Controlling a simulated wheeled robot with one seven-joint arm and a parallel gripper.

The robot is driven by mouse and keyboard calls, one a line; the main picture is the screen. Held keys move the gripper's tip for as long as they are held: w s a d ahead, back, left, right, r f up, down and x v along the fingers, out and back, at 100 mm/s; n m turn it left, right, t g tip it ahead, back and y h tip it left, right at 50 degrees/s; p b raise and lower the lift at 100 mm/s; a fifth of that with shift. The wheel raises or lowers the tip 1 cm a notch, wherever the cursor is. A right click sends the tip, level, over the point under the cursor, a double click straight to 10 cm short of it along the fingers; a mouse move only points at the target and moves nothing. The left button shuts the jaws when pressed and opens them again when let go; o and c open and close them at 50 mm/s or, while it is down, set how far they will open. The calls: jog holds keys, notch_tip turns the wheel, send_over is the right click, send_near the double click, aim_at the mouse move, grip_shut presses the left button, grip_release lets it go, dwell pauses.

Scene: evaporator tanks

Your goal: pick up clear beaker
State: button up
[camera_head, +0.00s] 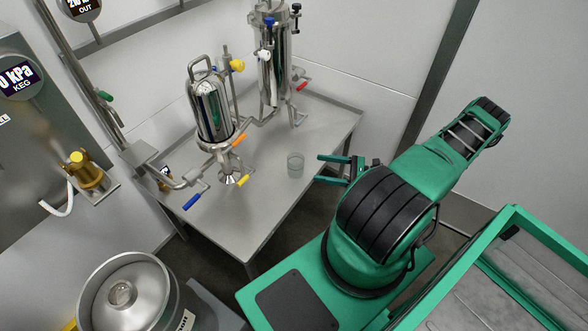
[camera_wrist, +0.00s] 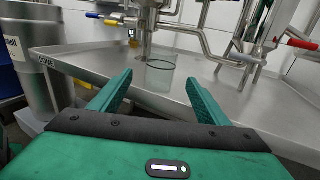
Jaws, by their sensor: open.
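The clear beaker (camera_head: 295,165) stands upright on the steel table near its right edge in the head view. In the wrist view the beaker (camera_wrist: 160,76) is ahead of my gripper, between the lines of the two fingers but beyond their tips. My gripper (camera_head: 336,169) is green, open and empty, just right of the beaker in the head view. In the wrist view both fingers of my gripper (camera_wrist: 157,85) show spread apart, with a gap to the beaker. Part of the gripper is hidden behind my arm in the head view.
The steel table (camera_head: 322,123) carries two upright steel tanks, the nearer one (camera_head: 208,108) with pipes and coloured valve handles left of the beaker. A blue handle (camera_head: 195,201) juts out over the front left. A steel keg (camera_head: 130,295) stands at the lower left.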

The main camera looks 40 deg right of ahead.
aim_at(296, 162)
jog(key=x, duration=0.5)
jog(key=shift+w+a, duration=0.15)
jog(key=shift+r+x, duration=0.15)
jog(key=shift+x, duration=1.15)
jog(key=shift+r+x, duration=0.15)
jog(key=shift+x, duration=1.2)
jog(key=c, duration=1.2)
jog(key=shift+o, duration=0.2)
